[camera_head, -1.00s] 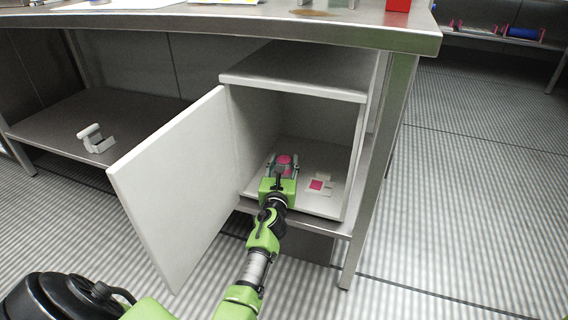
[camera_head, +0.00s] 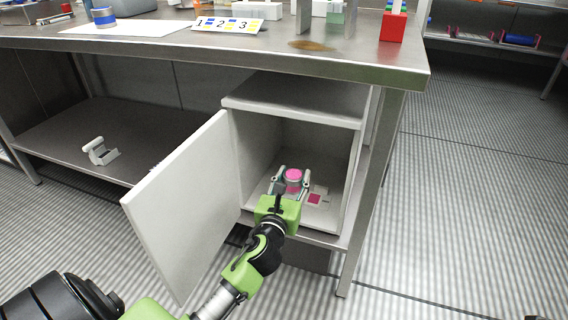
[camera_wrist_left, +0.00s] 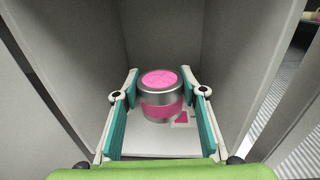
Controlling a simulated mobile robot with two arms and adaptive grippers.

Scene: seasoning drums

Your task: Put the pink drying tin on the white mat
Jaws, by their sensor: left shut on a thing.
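The pink drying tin (camera_head: 293,178) is a short metal cylinder with a pink top and a pink band. It is inside the open cabinet, upright. My left gripper (camera_head: 291,182) reaches in through the cabinet's opening and is shut on the tin. In the left wrist view the tin (camera_wrist_left: 160,96) sits between the two teal-padded fingers. Whether its base touches the cabinet floor is hard to tell. A flat white sheet, which looks like the white mat (camera_head: 130,29), lies on the tabletop at the upper left. My right gripper is not in view.
The cabinet door (camera_head: 185,205) stands open on the left. The cabinet floor has a pink square patch (camera_head: 314,198) beside the tin. The metal tabletop (camera_head: 330,60) overhangs above. On it are a numbered sign (camera_head: 228,25), a blue-banded roll (camera_head: 104,17) and a red block (camera_head: 393,27).

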